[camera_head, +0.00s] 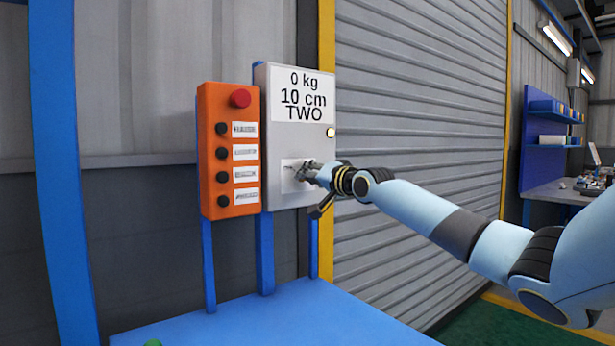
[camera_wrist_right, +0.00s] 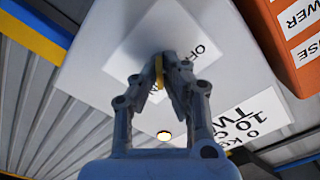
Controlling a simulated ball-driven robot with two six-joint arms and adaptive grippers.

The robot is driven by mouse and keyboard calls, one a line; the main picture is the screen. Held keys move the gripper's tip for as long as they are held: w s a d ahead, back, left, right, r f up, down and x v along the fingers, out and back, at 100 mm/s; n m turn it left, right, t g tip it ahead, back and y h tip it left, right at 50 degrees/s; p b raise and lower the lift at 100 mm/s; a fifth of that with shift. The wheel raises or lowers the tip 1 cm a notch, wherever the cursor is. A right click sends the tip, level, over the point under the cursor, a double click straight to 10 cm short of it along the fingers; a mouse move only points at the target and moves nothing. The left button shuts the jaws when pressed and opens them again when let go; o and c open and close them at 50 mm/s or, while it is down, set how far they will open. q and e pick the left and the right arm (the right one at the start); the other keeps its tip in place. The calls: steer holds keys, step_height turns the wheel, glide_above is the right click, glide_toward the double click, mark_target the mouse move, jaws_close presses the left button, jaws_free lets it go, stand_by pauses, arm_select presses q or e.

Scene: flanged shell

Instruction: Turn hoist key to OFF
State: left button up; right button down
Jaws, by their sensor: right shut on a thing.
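The hoist key (camera_wrist_right: 158,72) shows as a small yellow piece between the fingertips in the right wrist view. It sits in front of a white label plate (camera_wrist_right: 118,45) with partly hidden lettering that begins "OF". In the head view this plate is on the lower front of the grey control box (camera_head: 285,148), and the key is hidden by the fingers. My right gripper (camera_head: 304,174) is at the plate and shut on the key; it also shows in the right wrist view (camera_wrist_right: 159,80). The key's exact angle cannot be told. My left gripper is not in view.
An orange pendant (camera_head: 215,195) with a red button and several black buttons hangs left of the box. The box display reads 0 kg, 10 cm, TWO, with a lit yellow lamp (camera_head: 331,132) below. A blue surface (camera_head: 270,325) lies below; a shutter stands behind.

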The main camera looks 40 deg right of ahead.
steer(key=shift+n, duration=0.3)
steer(key=n+b, duration=0.2)
steer(key=n, duration=0.2)
steer(key=shift+a+n, duration=0.1)
steer(key=shift+n, duration=0.3)
steer(key=n+b, duration=0.1)
steer(key=n, duration=0.4)
steer(key=shift+a+b, duration=0.15)
steer(key=shift+b, duration=0.15)
steer(key=n, duration=0.4)
steer(key=shift+b, duration=0.4)
steer(key=shift+a+n+b, duration=0.1)
steer(key=shift+n+b, duration=0.2)
steer(key=shift+n, duration=1.3)
steer(key=c, duration=1.5)
jaws_free()
steer(key=shift+w, duration=0.15)
